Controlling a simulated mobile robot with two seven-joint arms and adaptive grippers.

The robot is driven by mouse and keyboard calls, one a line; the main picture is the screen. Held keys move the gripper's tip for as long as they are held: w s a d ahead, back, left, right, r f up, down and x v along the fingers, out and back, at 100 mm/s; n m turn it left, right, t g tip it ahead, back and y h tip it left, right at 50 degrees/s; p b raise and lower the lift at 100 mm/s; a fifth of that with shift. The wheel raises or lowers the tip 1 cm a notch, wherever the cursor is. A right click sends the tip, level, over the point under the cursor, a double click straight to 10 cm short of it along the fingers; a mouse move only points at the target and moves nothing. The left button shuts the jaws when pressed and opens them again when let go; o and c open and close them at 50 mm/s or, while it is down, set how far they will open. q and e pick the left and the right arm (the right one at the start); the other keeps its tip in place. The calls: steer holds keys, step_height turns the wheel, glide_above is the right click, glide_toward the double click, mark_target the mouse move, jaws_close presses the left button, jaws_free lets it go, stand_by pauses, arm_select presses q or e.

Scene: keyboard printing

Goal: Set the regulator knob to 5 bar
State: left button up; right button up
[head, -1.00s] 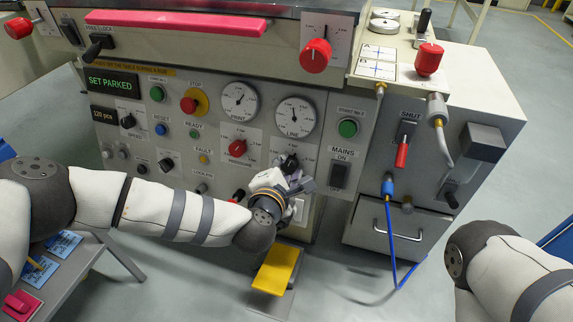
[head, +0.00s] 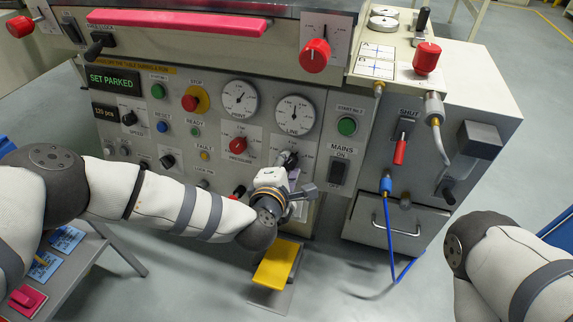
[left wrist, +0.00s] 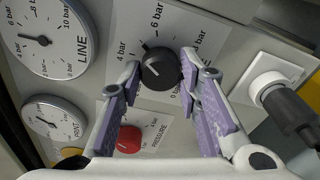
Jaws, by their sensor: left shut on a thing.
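The black regulator knob (left wrist: 160,70) sits on a white plate marked in bar, below the line gauge (head: 293,116). It also shows in the head view (head: 290,159), partly behind my gripper. My right gripper is out of view.
The red pressure knob (head: 238,144) and print gauge (head: 240,99) lie left of the regulator. A mains switch (head: 338,174) and green button (head: 347,126) are to the right. A white socket with a grey plug (left wrist: 270,85) is close to the fingers. A yellow pedal (head: 278,264) stands below.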

arm_select(q)
steer(key=o, duration=1.1)
steer(key=shift+a, duration=0.1)
steer(key=shift+o, duration=0.2)
steer(key=v, duration=1.2)
